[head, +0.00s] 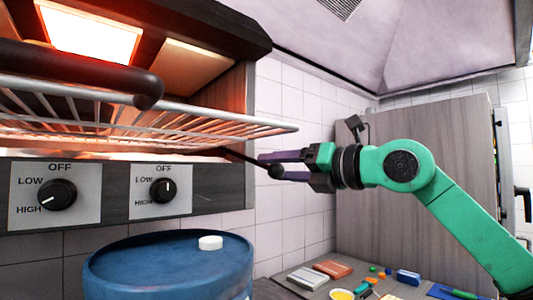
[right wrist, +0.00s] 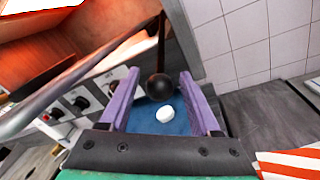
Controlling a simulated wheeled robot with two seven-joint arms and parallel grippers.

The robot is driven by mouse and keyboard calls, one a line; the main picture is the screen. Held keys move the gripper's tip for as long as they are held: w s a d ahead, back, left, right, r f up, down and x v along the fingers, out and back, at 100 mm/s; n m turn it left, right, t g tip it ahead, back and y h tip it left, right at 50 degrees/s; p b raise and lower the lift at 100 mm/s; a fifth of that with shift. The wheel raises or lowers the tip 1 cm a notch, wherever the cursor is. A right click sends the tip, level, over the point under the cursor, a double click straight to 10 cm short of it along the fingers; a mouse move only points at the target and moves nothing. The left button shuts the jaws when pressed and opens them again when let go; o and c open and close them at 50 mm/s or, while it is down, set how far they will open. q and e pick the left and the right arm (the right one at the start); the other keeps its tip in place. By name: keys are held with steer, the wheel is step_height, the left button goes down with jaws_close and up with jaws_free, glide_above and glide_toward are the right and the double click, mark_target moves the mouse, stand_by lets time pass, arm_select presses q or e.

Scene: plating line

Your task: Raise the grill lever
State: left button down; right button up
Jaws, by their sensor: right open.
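The grill lever is a thin dark rod ending in a black ball knob (head: 276,171), sticking out from the right end of the grill below the wire rack. My right gripper (head: 272,165) is open at the lever, its purple fingers pointing left toward the grill. In the right wrist view, the lever's knob (right wrist: 160,87) appears between the two spread fingers (right wrist: 160,76), with a gap on each side. No grip on it shows. My left gripper is not in view.
The grill's wire rack (head: 245,127) juts out above the lever, with a thick black bar (head: 150,90) over it. A control panel with two knobs (head: 164,190) is at left. A blue drum (head: 120,270) with a white puck (head: 210,243) stands below. Small coloured items lie on a counter at lower right.

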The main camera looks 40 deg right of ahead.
mark_target(268, 167)
steer(key=w+p, duration=0.1)
steer(key=w, duration=0.2)
steer(key=shift+a, duration=0.15)
jaws_close()
stand_by(1.2)
